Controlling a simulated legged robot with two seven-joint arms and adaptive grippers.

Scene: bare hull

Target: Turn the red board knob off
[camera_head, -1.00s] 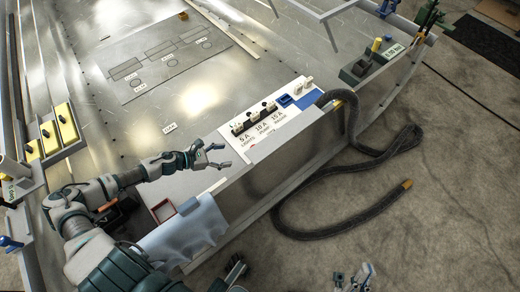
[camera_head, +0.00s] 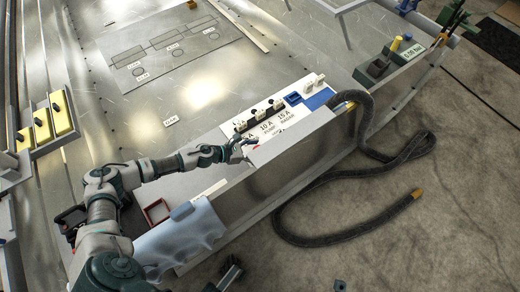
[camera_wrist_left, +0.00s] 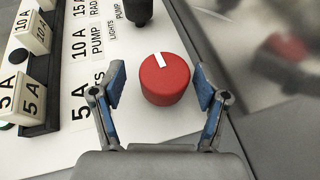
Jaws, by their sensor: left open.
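The red knob (camera_wrist_left: 165,82) is a round cap with a white pointer mark, on the white board (camera_wrist_left: 62,140). In the wrist view the mark points up and slightly left. My left gripper (camera_wrist_left: 160,88) is open, with one blue-padded finger on each side of the knob and gaps showing. In the head view my left gripper (camera_head: 243,148) is over the near left end of the board (camera_head: 305,122) and hides the knob. Only a small sliver at the bottom edge may be my right gripper (camera_head: 340,285); its jaws cannot be made out.
A black knob (camera_wrist_left: 138,10) stands beyond the red one. White fuse blocks (camera_head: 258,112) labelled 5 A, 10 A and 15 A line the board. A blue cloth (camera_head: 180,238) hangs over the hull edge, and a dark hose (camera_head: 330,190) lies to the right.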

